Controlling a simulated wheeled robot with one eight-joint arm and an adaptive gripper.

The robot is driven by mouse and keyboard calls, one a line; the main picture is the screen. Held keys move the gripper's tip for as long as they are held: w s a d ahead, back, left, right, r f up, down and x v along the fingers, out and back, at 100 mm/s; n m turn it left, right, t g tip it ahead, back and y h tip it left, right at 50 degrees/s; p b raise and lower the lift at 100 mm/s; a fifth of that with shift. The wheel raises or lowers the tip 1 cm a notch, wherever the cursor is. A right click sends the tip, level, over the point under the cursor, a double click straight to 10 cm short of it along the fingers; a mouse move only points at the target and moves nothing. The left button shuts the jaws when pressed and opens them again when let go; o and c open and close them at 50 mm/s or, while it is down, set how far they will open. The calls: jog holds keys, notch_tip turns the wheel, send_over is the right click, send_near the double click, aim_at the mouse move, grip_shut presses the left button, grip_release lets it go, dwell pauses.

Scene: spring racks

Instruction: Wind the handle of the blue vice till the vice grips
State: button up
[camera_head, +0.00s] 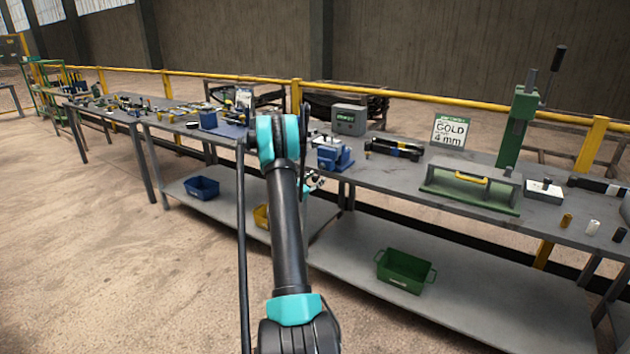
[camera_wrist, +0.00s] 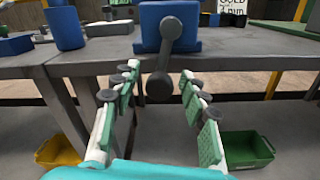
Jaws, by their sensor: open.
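The blue vice (camera_head: 335,156) stands at the front edge of the grey bench, and it also shows at the top of the wrist view (camera_wrist: 190,38). Its grey handle (camera_wrist: 167,58) hangs down from a round hub on the vice's front, with a dark round knob (camera_wrist: 160,87) at the lower end. My gripper (camera_wrist: 159,78) is open in front of the bench edge, with green-padded fingers to either side of the knob. I cannot tell whether the fingers touch it. In the head view my gripper (camera_head: 314,181) is partly hidden behind my arm. The vice's jaw gap is not clear.
The bench top (camera_head: 376,177) continues right to a green press (camera_head: 517,125) and a "GOLD 4 mm" sign (camera_head: 451,130). A grey box (camera_head: 349,119) stands behind the vice. Below are a green bin (camera_head: 405,270), a blue bin (camera_head: 202,187) and a yellow bin (camera_wrist: 62,148).

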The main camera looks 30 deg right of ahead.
grip_shut()
dwell(0.3)
jog(key=shift+w+a+r+m, duration=0.25)
jog(key=shift+w+r+m, duration=0.2)
jog(key=shift+m, duration=1.15)
jog(key=shift+w+a+r+m, duration=0.25)
jog(key=shift+w+r+m, duration=0.25)
jog(key=shift+m, duration=1.1)
jog(key=shift+w+a+r+m, duration=0.3)
jog(key=shift+w+m, duration=0.3)
jog(key=shift+m, duration=1)
